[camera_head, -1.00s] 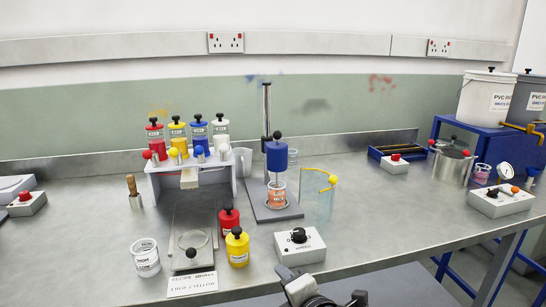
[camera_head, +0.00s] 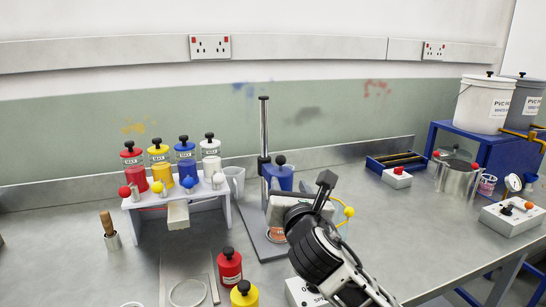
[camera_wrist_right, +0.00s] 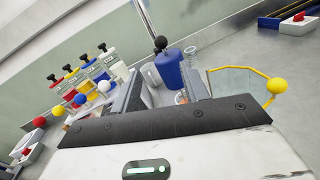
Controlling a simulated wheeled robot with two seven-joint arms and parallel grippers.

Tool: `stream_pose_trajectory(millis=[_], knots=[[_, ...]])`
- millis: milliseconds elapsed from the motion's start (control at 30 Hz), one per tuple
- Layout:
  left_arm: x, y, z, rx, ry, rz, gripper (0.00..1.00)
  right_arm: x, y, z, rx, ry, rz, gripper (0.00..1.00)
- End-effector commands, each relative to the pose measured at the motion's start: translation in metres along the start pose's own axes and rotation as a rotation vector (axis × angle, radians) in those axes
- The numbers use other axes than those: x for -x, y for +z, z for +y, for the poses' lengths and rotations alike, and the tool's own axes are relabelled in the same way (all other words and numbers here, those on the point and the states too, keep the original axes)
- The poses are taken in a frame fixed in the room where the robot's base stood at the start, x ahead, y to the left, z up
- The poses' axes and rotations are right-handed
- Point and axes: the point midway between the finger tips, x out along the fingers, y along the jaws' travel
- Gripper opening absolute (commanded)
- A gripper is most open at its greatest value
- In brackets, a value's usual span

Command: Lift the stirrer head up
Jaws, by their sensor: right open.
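The stirrer head (camera_head: 282,178) is a blue cylinder with a black knob on top, beside an upright metal rod (camera_head: 264,125) on a flat stand. Below it, a small beaker with orange contents (camera_head: 277,235) is partly hidden by my right gripper. My right gripper (camera_head: 298,188) is open in front of the stirrer head. In the right wrist view the stirrer head (camera_wrist_right: 169,70) shows beyond and between the open fingers (camera_wrist_right: 164,84); contact cannot be made out. My left gripper is not in view.
A white rack (camera_head: 235,190) with several coloured bottles stands left of the stand. A yellow ball on a curved yellow handle (camera_head: 349,212) is close right of my gripper. A control box (camera_head: 298,291) is partly hidden by my arm.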

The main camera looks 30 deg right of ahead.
Motion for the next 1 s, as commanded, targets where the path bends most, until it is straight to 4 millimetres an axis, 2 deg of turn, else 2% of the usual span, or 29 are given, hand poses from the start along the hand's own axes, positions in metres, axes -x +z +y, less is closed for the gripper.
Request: stream_pose_trajectory(millis=[233, 600, 800, 1000], knots=[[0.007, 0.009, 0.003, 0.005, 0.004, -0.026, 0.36, -0.05, 0.002, -0.001, -0.002, -0.004, 0.0, 0.45], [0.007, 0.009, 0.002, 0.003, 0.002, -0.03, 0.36, -0.124, 0.001, 0.0, -0.004, -0.002, 0.002, 0.45], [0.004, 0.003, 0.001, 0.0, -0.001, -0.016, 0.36, -0.143, 0.0, 0.0, -0.003, 0.0, 0.001, 0.45], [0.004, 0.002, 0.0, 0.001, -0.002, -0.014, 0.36, -0.147, 0.0, 0.0, -0.002, 0.001, 0.002, 0.45]])
